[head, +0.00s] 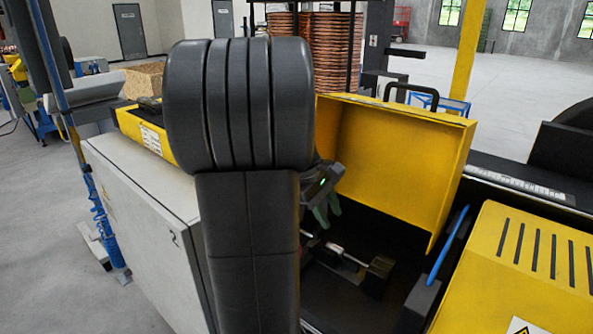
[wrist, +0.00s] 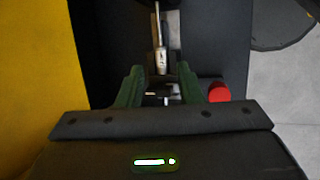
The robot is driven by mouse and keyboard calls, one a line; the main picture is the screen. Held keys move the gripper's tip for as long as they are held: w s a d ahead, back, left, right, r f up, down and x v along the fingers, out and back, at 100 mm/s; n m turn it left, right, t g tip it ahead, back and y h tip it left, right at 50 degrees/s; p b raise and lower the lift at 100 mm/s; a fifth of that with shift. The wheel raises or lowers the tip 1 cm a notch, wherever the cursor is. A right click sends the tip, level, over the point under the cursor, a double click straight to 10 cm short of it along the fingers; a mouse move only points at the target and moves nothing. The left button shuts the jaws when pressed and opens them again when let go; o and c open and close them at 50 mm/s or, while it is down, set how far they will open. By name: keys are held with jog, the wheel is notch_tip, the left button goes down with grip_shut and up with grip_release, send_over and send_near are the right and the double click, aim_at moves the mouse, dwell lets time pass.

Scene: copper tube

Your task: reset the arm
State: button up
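My arm's dark links fill the middle of the head view and hide part of the machine. My gripper (head: 327,212) shows just right of them, pointing down into the open machine bay. In the wrist view, the two green fingers of my gripper (wrist: 161,72) are spread apart, with a clear gap. A silver metal fitting with a thin rod (wrist: 161,58) shows in line with this gap, seemingly beyond the fingertips. I see nothing clamped between the fingers. No copper tube shows in the gripper.
A raised yellow cover (head: 395,160) stands close to the right of my gripper. A blue-handled part (head: 448,245) and a yellow slotted housing (head: 530,265) lie further right. A white cabinet (head: 145,225) stands left. A red knob (wrist: 219,92) is beside the right finger.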

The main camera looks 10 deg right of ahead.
aim_at(345, 260)
jog(key=x, duration=1.2)
jog(key=shift+d+f, duration=0.15)
jog(key=shift+d, duration=0.1)
jog(key=shift+s+p, duration=0.15)
jog(key=shift+p, duration=0.2)
